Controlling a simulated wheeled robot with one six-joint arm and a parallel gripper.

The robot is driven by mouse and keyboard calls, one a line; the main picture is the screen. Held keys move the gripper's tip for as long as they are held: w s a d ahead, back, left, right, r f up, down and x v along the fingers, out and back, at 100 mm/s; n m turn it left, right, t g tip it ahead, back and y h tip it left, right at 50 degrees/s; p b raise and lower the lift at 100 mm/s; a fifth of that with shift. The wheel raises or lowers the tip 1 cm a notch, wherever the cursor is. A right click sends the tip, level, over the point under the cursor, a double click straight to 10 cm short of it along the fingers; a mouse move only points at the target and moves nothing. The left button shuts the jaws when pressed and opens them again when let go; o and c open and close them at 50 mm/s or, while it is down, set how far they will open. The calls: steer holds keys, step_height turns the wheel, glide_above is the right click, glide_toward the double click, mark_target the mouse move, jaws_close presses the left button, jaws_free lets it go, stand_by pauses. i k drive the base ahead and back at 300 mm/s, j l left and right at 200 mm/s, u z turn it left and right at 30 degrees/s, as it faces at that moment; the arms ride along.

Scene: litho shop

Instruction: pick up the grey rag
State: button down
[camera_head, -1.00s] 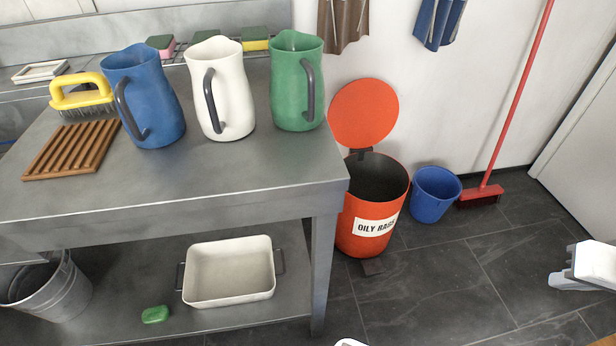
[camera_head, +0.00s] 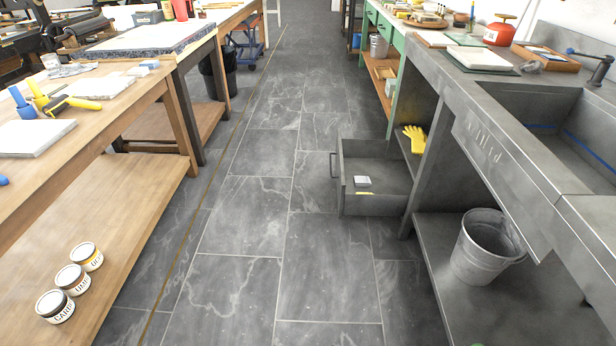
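I cannot make out a grey rag for certain. A small crumpled grey-beige thing (camera_head: 532,66) lies on the right-hand bench beside a wooden tray; it is too small to tell if it is cloth. A pale grey crumpled thing (camera_head: 66,70) lies on the left wooden table, also unclear. My gripper is not in view.
A grey drawer (camera_head: 375,203) stands open into the aisle from the right, with a small pale block inside. A metal bucket (camera_head: 487,246) stands on the lower right shelf. The tiled aisle (camera_head: 245,215) between is clear.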

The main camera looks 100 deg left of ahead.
mark_target(358, 181)
steer(key=u, duration=2.95)
